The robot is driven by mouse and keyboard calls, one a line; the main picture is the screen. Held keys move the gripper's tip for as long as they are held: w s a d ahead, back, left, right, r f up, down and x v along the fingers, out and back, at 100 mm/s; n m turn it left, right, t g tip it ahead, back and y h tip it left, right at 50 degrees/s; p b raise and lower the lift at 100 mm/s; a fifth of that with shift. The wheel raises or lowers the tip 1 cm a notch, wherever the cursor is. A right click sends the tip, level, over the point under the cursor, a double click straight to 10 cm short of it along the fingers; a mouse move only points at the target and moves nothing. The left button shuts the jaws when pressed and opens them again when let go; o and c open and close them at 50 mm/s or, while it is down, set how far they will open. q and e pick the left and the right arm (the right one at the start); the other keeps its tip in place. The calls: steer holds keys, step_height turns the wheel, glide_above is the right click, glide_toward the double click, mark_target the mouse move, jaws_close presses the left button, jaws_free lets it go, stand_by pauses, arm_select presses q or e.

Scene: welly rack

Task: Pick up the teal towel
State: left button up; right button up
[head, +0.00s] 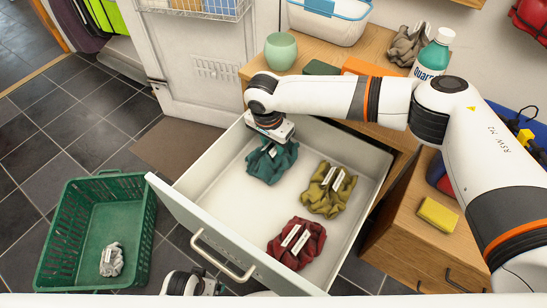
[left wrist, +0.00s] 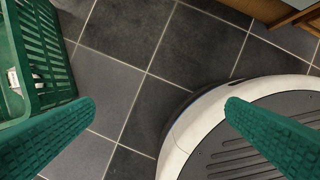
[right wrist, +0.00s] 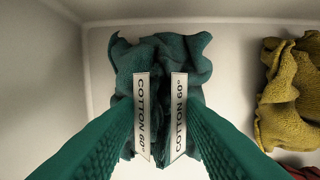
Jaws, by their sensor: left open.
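The teal towel (head: 271,162) lies crumpled in the far-left part of the open white drawer, with two white tags. It fills the middle of the right wrist view (right wrist: 190,55), its tags reading "COTTON 60°". My right gripper (head: 268,143) points down onto the towel. Its green fingers (right wrist: 160,125) are close together at the tags, with towel pinched between them. I cannot tell whether the towel is clear of the drawer floor. My left gripper (head: 192,285) is at the bottom edge of the head view. Its fingers (left wrist: 160,105) are wide apart and empty above the floor.
A mustard towel (head: 328,190) and a dark red towel (head: 297,243) share the drawer (head: 218,178). A green basket (head: 70,215) with a grey cloth (head: 112,260) stands on the floor at left. A wooden bench (head: 400,45) holds several items behind the drawer.

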jaws_close()
steer(key=shift+r, duration=0.15)
